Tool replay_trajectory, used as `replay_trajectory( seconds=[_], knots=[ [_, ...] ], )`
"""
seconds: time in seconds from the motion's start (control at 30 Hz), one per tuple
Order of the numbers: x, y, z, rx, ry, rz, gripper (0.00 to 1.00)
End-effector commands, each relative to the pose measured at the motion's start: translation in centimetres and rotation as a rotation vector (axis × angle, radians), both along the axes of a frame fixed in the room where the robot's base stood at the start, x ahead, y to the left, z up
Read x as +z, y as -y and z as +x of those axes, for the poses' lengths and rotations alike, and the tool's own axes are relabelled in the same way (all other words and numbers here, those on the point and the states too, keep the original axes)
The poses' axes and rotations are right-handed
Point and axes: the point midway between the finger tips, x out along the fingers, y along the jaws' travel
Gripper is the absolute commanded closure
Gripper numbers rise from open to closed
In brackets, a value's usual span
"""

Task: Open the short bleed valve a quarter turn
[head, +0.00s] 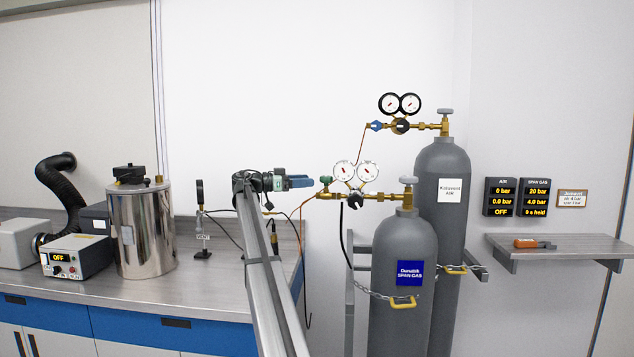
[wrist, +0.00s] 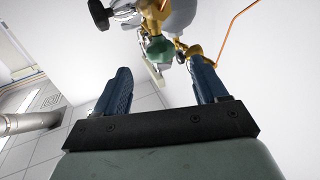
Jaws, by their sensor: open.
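The shorter grey cylinder (head: 402,285) has a blue span gas label and a brass regulator with two white gauges (head: 356,172). A small green valve knob (head: 326,180) sits at the left end of that regulator. It also shows in the wrist view (wrist: 158,48), just beyond the fingertips and between their lines. My gripper (head: 306,182) points right at this knob from the left. In the wrist view its two blue fingers (wrist: 160,70) are apart with nothing between them. Whether a fingertip touches the knob or the brass behind it, I cannot tell.
A taller air cylinder (head: 442,215) with a blue-knobbed regulator stands behind. A thin copper tube (wrist: 236,22) runs close by at right in the wrist view. A span gas display (head: 536,197) reads 20 bar and 4.0 bar. The bench (head: 205,290) carries a metal vessel (head: 142,232).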

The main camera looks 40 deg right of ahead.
Motion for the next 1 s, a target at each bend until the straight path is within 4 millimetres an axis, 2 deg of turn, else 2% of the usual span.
replay_trajectory(
  seconds=[0.1, 0.33, 0.5, 0.83, 1.0],
  knots=[
    [0.0, -2.1, 1.1, 0.002, 0.000, -0.001, 0.28],
    [0.0, -4.6, 2.2, 0.002, 0.000, 0.000, 0.28],
    [0.0, -5.3, 2.4, 0.000, 0.000, 0.000, 0.28],
    [0.0, -5.4, 2.5, 0.000, 0.000, 0.000, 0.28],
    [1.0, -6.5, 3.1, 0.002, 0.000, 0.000, 0.28]
  ],
)
